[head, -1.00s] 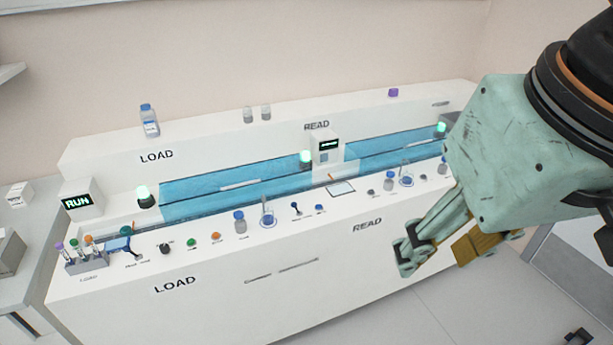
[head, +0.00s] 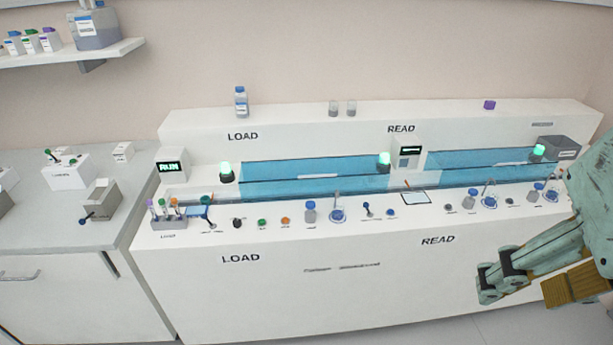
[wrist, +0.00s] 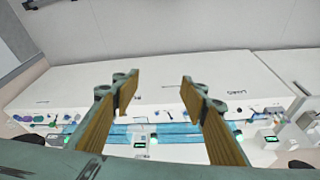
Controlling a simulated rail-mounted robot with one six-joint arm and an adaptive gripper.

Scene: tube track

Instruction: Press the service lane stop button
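A white tube track machine (head: 300,265) runs along the wall with blue lanes (head: 310,176). Its front ledge carries small controls: a black knob (head: 237,223), a green button (head: 262,223), an orange button (head: 285,221) and a blue one (head: 390,212). Their labels are too small to read, so I cannot tell which is the service lane stop button. My gripper (head: 525,284) is at the lower right, in front of the machine and apart from the controls. In the wrist view, my gripper (wrist: 160,86) has its fingers spread with nothing between them.
A rack of capped tubes (head: 168,221) stands at the ledge's left end. Bottles and flasks (head: 337,215) stand along the ledge. A RUN display (head: 171,165) and lit green lamps (head: 226,172) are on the machine. A grey side bench (head: 60,200) adjoins at left, below a shelf (head: 70,56).

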